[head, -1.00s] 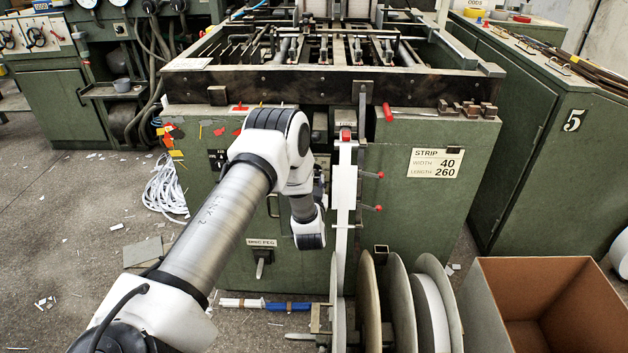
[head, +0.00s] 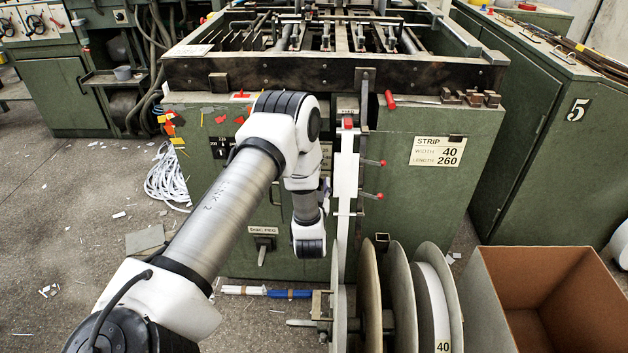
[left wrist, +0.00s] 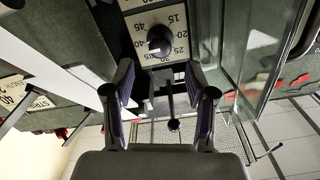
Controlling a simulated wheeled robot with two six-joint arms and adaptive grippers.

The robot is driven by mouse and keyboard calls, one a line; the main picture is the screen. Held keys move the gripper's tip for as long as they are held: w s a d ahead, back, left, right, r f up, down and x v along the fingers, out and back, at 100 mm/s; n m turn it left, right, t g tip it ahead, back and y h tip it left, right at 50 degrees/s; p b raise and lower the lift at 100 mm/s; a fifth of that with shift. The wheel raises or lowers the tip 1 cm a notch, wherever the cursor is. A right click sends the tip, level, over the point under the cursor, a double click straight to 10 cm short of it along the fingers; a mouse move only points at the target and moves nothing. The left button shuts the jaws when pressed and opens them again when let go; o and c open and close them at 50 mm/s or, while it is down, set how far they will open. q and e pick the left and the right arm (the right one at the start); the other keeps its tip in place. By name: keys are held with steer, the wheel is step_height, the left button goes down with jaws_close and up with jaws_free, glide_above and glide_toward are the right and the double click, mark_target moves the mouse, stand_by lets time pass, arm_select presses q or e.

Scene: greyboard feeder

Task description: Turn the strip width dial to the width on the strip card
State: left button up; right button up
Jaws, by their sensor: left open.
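The strip card (head: 438,151) on the green machine front reads width 40, length 260. In the left wrist view, the strip width dial is a black round knob (left wrist: 160,40) on a pale number plate (left wrist: 146,22) with numbers including 15, 20, 25, 30, 40 and 45. The picture is turned, and I cannot tell exactly where the pointer stands. My left gripper (left wrist: 160,76) is open and empty, its fingers apart on either side below the knob, not visibly touching it. My right gripper is out of view.
A white strip (head: 346,195) runs down the machine front beside my wrist, with red-tipped levers (head: 372,195) to its right. Large reels (head: 398,290) stand below. An open cardboard box (head: 490,300) is at lower right. A dark lever with a ball end (left wrist: 173,124) shows between my fingers.

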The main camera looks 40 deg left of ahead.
arm_select(q)
steer(key=v, duration=0.6)
stand_by(0.3)
